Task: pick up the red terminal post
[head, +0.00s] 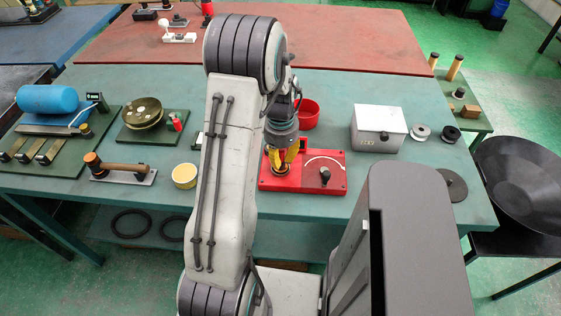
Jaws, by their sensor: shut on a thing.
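My gripper (284,157), with yellow fingers, points down over the left part of a red box (333,182) on the green table. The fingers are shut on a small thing. Little of it shows, as the fingers cover it and what shows is red against the red box. It fits the red terminal post, but its outline and whether it touches the box are unclear. The box has a dark knob (325,175) and a white arc on its top.
Right of the red box stand a white box (379,128) and dark discs. A red bowl (308,114) is behind. Left are a yellow tin (185,175), a wood-handled tool (120,170) and a board (145,135) with a brass disc and small red piece. Table front right is fairly clear.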

